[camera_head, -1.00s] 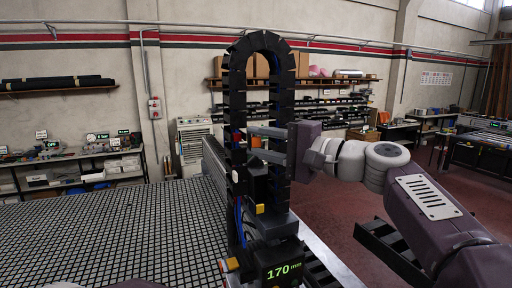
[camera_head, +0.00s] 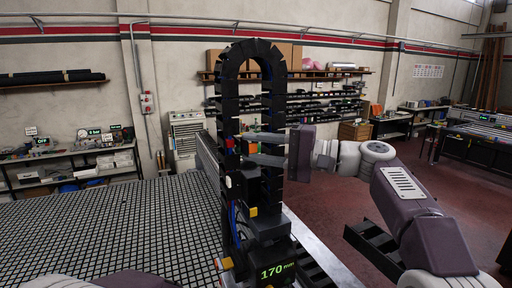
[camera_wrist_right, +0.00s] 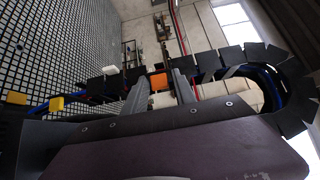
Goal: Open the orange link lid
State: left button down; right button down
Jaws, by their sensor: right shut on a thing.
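The black cable chain (camera_head: 227,105) stands upright as a tall arch on the machine beside the grid table. It also shows in the wrist view (camera_wrist_right: 205,63). The orange link lid (camera_wrist_right: 159,82) shows in the wrist view on the chain, between the two grey fingers of my right gripper. My left gripper is out of view.
A display box reading 170 mm (camera_head: 276,271) sits at the chain's foot. Yellow blocks (camera_wrist_right: 57,103) and blue cables lie near the chain. The black grid table (camera_head: 110,225) is clear on the left. Open red floor (camera_head: 335,205) lies to the right.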

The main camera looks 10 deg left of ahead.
jog(key=c, duration=1.2)
grip_release()
jog(key=shift+c, duration=0.2)
jog(key=shift+s+a, duration=0.1)
jog(key=s+d+b, duration=0.1)
jog(key=d+b, duration=0.2)
jog(key=d, duration=0.6)
jog(key=shift+s, duration=0.25)
jog(key=shift+a, duration=0.15)
